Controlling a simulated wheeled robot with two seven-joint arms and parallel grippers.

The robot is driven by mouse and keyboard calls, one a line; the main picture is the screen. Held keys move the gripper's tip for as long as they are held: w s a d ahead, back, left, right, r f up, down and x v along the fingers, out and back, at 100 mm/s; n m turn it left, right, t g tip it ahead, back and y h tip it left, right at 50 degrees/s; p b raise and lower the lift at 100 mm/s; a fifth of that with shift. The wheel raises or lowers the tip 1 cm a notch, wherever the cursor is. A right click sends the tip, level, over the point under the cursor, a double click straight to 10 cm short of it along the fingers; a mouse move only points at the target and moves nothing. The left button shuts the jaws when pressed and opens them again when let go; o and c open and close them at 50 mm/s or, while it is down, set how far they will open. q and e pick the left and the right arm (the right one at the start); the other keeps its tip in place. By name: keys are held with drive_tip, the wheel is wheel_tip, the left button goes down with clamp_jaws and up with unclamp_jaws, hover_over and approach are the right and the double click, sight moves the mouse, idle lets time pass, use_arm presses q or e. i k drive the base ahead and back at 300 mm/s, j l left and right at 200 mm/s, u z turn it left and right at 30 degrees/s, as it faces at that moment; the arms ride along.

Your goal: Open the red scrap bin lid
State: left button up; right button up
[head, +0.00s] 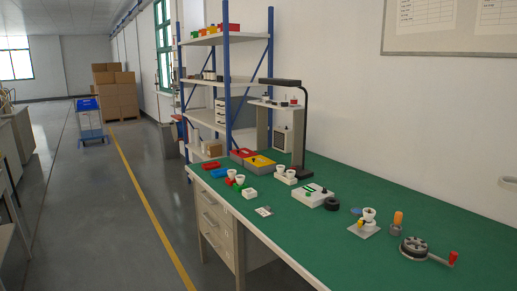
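A red box (241,154), which looks like the scrap bin, stands at the far end of the green-topped workbench (420,213), beside a yellow box (260,165). It is small in the picture, and I cannot tell its lid apart or see whether it is shut. A flatter red tray (211,166) lies closer to the bench's left edge. Neither of my grippers is in the head view.
A black lamp post (302,125) rises from the bench near the boxes. White fixtures (313,196), a black ring (332,204) and a red-handled crank wheel (414,246) sit on the bench. Shelving (228,80) stands behind. The floor (100,215) left of the bench is clear.

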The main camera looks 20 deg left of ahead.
sight(243, 153)
drive_tip(key=i+j, duration=0.2)
drive_tip(key=i+j+z, duration=0.15)
drive_tip(key=j, duration=0.3)
drive_tip(key=i+j, duration=0.15)
drive_tip(key=j, duration=0.15)
drive_tip(key=i+j+z, duration=0.15)
drive_tip(key=j, duration=0.2)
drive_tip(key=i+j, duration=0.15)
drive_tip(key=j, duration=0.2)
drive_tip(key=i+j, duration=0.15)
drive_tip(key=j, duration=0.15)
drive_tip(key=i+j, duration=0.1)
drive_tip(key=j, duration=0.2)
drive_tip(key=i+j, duration=0.15)
drive_tip(key=j, duration=0.2)
drive_tip(key=i+j, duration=0.1)
drive_tip(key=j, duration=0.2)
drive_tip(key=i+z, duration=0.05)
